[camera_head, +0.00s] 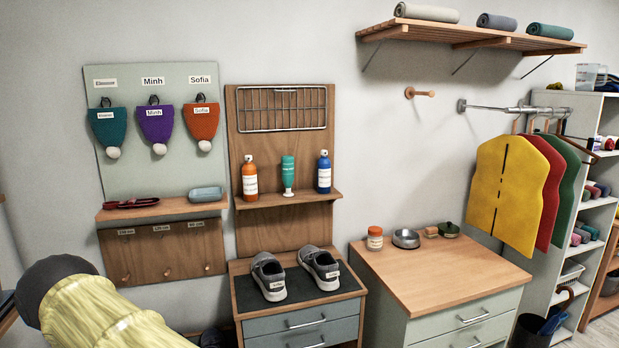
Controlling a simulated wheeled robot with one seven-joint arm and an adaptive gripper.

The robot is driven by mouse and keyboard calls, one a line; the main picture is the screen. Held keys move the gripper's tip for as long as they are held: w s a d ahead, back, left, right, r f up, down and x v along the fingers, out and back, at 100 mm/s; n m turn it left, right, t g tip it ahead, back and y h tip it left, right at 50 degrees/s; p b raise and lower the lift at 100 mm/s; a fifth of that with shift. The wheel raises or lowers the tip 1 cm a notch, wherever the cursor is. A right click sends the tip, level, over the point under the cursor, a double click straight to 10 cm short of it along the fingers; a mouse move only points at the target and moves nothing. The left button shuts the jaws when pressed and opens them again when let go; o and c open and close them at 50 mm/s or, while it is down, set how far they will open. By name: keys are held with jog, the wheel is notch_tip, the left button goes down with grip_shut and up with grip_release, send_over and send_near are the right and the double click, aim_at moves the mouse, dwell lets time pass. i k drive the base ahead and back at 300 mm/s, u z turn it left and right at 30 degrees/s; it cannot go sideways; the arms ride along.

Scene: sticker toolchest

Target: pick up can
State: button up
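Two can-shaped containers with white labels stand upright on the small wooden shelf of the middle wall panel: an orange can (249,180) on the left and a blue can (323,172) on the right. A green and white bottle (288,175) stands between them, apart from both. A short orange jar with a white label (375,239) stands on the wooden top of the right cabinet. I cannot tell which of these the task means. Part of my arm, in a yellow cover, shows at the lower left. My gripper's fingers are not visible.
Grey shoes (268,276) sit on the low cabinet (352,281) under the shelf (300,199). A metal bowl (406,239) stands beside the orange jar. The front of the right cabinet's top (440,280) is clear. Colored garments (500,195) hang at the right.

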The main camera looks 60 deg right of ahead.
aim_at(288, 161)
jog(key=z, duration=1.1)
